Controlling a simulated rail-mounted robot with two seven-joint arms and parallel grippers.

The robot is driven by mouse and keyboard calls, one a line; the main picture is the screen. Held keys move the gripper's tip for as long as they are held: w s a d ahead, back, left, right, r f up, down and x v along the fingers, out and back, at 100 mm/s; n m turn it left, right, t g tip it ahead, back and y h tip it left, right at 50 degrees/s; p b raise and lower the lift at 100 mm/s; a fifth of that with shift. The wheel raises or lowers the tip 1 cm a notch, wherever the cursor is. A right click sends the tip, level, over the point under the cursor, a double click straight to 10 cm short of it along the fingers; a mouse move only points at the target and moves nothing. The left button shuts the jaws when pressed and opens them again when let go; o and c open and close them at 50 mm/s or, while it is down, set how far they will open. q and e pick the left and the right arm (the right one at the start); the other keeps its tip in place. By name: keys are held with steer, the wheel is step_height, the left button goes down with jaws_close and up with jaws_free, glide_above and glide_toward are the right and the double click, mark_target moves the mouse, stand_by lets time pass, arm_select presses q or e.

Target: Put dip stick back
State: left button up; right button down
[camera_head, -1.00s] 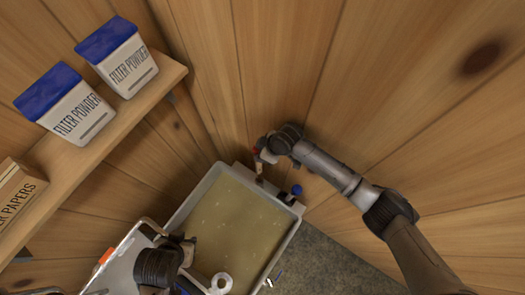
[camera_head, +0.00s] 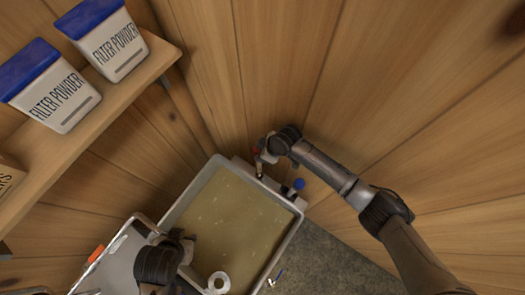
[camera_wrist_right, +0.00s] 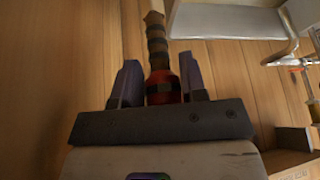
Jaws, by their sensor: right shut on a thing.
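The dip stick (camera_wrist_right: 158,50), with dark and tan bands and a red grip, is between the two fingers of my right gripper (camera_wrist_right: 160,85) in the right wrist view. The gripper is shut on its red part. In the head view my right gripper (camera_head: 262,150) is at the back rim of the syrup pan (camera_head: 180,203), by the wooden wall. The stick's lower part (camera_head: 260,168) shows small just below it; whether it touches the rim is unclear. My left gripper (camera_head: 187,250) is over the pan's left front side; its fingers are not clear.
The pan holds yellowish syrup. A blue knob (camera_head: 299,184) stands at its back right corner, and a white ring-shaped part (camera_head: 219,283) is near its front. A shelf (camera_head: 110,115) with filter powder tubs (camera_head: 55,90) is at the upper left. Wooden walls close in behind the pan.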

steer(key=shift+f, duration=0.1)
steer(key=shift+f+b, duration=2.15)
steer(key=shift+f, duration=0.55)
jaws_free()
steer(key=shift+r, duration=0.1)
